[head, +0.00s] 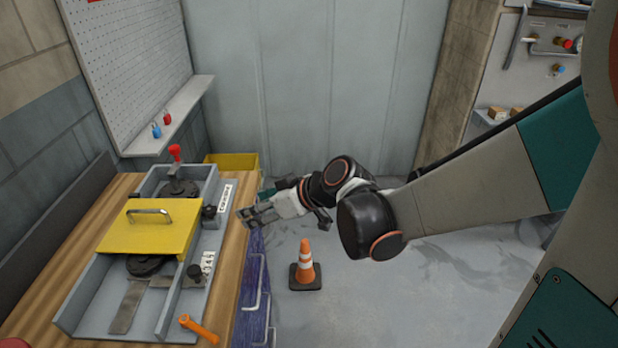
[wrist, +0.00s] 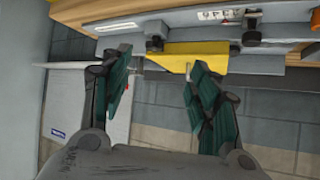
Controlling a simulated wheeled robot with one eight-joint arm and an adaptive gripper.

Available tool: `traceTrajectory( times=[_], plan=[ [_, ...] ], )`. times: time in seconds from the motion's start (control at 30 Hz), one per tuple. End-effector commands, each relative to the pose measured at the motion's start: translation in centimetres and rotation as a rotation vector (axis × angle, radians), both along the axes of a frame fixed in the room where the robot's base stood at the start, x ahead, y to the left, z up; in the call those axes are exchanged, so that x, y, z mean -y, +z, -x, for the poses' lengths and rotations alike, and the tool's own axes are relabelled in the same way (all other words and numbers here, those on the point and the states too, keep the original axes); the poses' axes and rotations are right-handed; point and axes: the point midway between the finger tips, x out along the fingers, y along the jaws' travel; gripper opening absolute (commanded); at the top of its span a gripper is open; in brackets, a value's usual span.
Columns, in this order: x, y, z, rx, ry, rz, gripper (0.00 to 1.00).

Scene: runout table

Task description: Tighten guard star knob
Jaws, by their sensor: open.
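The yellow guard (head: 150,238) with a metal handle lies across the grey fixture on the bench; its edge shows in the wrist view (wrist: 207,57). Two dark knobs stand along the fixture's right side: a far knob (head: 209,212) by the guard's far corner and a near knob (head: 194,272) by its near corner. I cannot tell which is the star knob. My gripper (head: 243,216) is right of the far knob, apart from it, near the bench edge. In the wrist view my gripper (wrist: 162,60) has its fingers spread with nothing between them.
A red-topped clamp (head: 175,154) stands at the fixture's far end. An orange-handled tool (head: 199,329) lies at the near end. A yellow bin (head: 235,162) is behind the bench. A traffic cone (head: 306,268) stands on the floor to the right, with open floor around it.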

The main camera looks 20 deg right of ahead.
Motion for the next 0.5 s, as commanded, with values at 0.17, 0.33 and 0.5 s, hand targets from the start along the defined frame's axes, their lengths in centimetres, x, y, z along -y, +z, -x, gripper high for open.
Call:
traceTrajectory(
  times=[0.17,0.33,0.5],
  plan=[
    [0.7,1.7,2.0,-0.092,-0.032,0.041,0.55],
    [1.8,3.2,3.6,-0.177,-0.077,0.081,0.55],
    [3.1,4.8,5.3,-0.259,-0.131,0.125,0.55]
  ],
)
